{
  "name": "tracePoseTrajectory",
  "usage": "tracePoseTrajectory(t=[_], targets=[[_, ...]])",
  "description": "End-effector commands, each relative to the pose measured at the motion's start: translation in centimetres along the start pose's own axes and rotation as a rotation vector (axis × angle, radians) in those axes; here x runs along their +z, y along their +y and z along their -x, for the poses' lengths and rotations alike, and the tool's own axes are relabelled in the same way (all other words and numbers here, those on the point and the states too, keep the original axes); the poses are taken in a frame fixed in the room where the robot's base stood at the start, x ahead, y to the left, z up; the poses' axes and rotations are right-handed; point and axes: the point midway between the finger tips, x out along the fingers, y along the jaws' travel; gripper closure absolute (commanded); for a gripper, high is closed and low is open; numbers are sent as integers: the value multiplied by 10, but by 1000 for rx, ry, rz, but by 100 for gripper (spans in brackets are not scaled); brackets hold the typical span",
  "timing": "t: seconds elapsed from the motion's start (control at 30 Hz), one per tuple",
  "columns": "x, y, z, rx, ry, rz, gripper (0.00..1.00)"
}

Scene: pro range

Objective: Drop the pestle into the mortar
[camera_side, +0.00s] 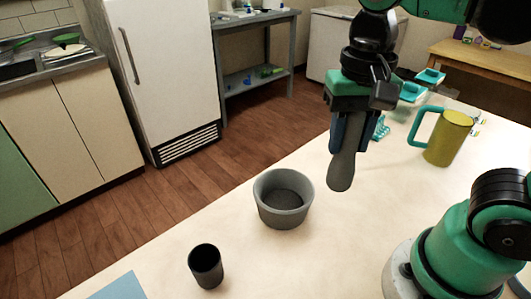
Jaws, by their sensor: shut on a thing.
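The mortar (284,213) is a grey, round, open bowl standing upright on the pale table. Its inside looks empty. The pestle (342,171) is a grey rounded club and hangs about upright, thick end down. My gripper (349,143) points down and is shut on the upper part of the pestle, which its fingers partly hide. The pestle hangs above the table, to the right of the mortar in the picture and apart from it.
A black cup (206,266) stands in front of the mortar on the left. A yellow mug with a teal handle (448,140) stands on the right. Teal items (412,92) lie behind my gripper. A blue flat sheet (118,287) lies at the table's front left.

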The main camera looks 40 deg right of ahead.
Motion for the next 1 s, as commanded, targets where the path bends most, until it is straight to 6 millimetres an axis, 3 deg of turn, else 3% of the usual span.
tracePoseTrajectory(t=[0.2,0.4,0.67,1.0], targets=[[-38,-32,4,0,0,-1,100],[-62,-50,0,0,0,-1,100],[-69,-56,-13,0,0,0,100],[-69,-56,-52,0,0,0,100]])
